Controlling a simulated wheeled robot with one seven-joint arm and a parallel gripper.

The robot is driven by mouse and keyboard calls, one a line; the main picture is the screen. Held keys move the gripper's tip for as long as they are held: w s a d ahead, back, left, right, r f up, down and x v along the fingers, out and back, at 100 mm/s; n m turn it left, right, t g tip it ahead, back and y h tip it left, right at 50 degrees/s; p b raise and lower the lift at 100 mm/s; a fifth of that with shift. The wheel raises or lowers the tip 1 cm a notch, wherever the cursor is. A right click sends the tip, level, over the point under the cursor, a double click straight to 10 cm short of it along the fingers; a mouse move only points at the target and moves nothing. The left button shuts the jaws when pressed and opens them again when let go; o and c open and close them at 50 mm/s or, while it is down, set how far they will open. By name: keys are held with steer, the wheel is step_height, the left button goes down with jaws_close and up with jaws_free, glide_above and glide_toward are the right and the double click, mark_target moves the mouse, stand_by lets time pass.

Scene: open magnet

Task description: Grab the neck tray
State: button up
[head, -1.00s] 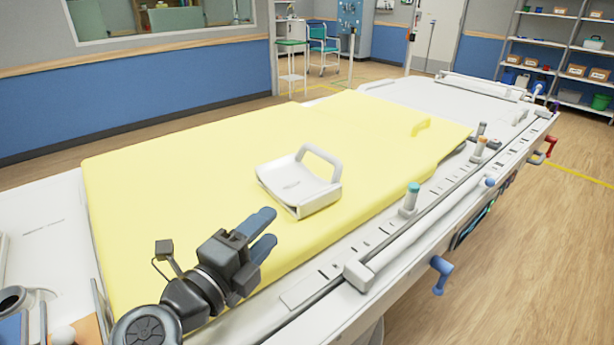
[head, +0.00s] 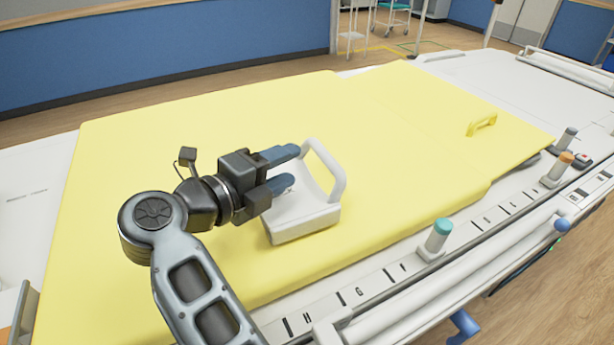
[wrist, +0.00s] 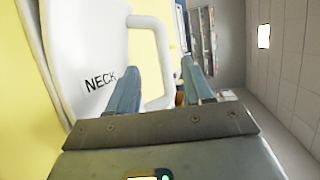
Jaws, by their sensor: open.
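The neck tray (head: 303,224) is a white, shallow, curved tray with a raised loop handle (head: 338,178). It lies on the yellow mattress. In the wrist view the tray (wrist: 88,38) bears the word NECK, and its handle (wrist: 166,60) appears between my two fingers. My gripper (head: 292,166) is open and empty, with its blue-grey fingers over the tray and pointing at the handle. The fingertips look just short of the handle, though contact is hard to judge. The gripper hides the tray's left part in the head view.
The yellow mattress (head: 170,170) covers the bed and has a small yellow handle (head: 482,124) farther back. A white rail with lettered marks runs along the right side, carrying a teal-topped post (head: 437,238) and an orange-topped post (head: 557,168). The mattress left of my arm is clear.

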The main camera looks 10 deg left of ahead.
mark_target(316, 153)
steer(key=p+x, duration=0.1)
steer(key=x, duration=0.6)
steer(key=shift+w+d, duration=0.2)
steer(key=shift+d, duration=0.1)
jaws_close()
stand_by(1.2)
